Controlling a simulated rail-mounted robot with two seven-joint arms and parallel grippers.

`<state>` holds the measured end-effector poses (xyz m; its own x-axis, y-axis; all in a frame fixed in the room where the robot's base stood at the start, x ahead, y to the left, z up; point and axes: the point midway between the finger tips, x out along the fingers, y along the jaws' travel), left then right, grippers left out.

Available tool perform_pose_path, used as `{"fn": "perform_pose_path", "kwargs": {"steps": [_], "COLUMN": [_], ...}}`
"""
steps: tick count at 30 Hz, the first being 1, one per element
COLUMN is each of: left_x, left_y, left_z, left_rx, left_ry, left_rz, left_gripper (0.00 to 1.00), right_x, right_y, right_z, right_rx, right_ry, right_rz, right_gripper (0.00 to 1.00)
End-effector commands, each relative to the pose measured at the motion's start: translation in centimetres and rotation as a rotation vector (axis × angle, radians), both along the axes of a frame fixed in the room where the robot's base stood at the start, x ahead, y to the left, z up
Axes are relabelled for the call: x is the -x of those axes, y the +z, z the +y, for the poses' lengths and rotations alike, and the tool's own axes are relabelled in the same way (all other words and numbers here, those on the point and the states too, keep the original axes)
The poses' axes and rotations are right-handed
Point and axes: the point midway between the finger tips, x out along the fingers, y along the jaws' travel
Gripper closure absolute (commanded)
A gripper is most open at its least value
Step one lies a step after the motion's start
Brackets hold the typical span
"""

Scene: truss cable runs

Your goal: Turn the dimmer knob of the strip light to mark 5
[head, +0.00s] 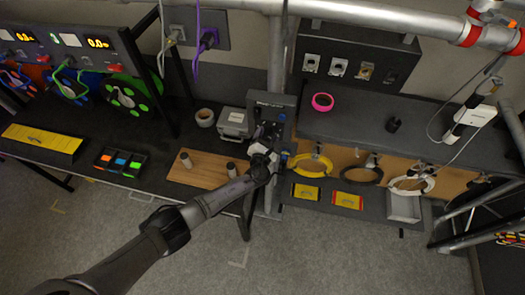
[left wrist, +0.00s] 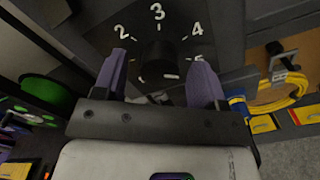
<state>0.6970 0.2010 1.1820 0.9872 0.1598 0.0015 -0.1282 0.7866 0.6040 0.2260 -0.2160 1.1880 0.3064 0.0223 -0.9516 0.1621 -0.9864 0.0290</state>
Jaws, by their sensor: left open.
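The dark dimmer panel (head: 270,101) stands upright on the post in the middle of the head view. In the left wrist view its dial face (left wrist: 128,19) shows white marks 2, 3, 4 and a partly covered 5. The black dimmer knob (left wrist: 158,62) sits below mark 3. A short white line shows at its lower right edge; I cannot tell for certain where the knob points. My left gripper (head: 266,143) is at the panel. In the left wrist view its purple fingers (left wrist: 160,77) are open, one on each side of the knob, with visible gaps. My right gripper is not in view.
A grey case (head: 234,122) and a tape roll (head: 205,117) stand left of the panel. A yellow cable coil (head: 310,166) hangs close on its right, beside a black coil (head: 361,175). A wooden board (head: 200,171) lies on the left bench. The floor in front is clear.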

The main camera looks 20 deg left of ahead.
Motion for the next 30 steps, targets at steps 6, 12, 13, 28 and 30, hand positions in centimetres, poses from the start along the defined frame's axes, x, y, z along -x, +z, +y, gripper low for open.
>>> {"fn": "perform_pose_path", "kwargs": {"steps": [6,12,13,28,30], "left_x": [3.5,7.2,7.7,12.8,12.9], "left_y": [-0.1,-0.1,-0.1,-0.1,-0.1], "left_z": [-0.5,-1.1,-1.2,-2.0,-2.0], "left_rx": [0.0,0.001,0.0,-0.002,-0.002], "left_ry": [-0.002,0.0,0.0,0.0,0.0], "left_rz": [0.003,0.003,0.003,0.002,0.002], "left_gripper": [0.35,0.35,0.35,0.35,0.35], "right_x": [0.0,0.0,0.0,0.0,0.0], "right_y": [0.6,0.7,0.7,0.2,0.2], "right_z": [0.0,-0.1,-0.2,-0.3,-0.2], "right_rx": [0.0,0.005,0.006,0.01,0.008], "right_ry": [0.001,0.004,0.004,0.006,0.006], "right_rz": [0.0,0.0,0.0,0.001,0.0], "right_gripper": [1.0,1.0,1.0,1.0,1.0]}}
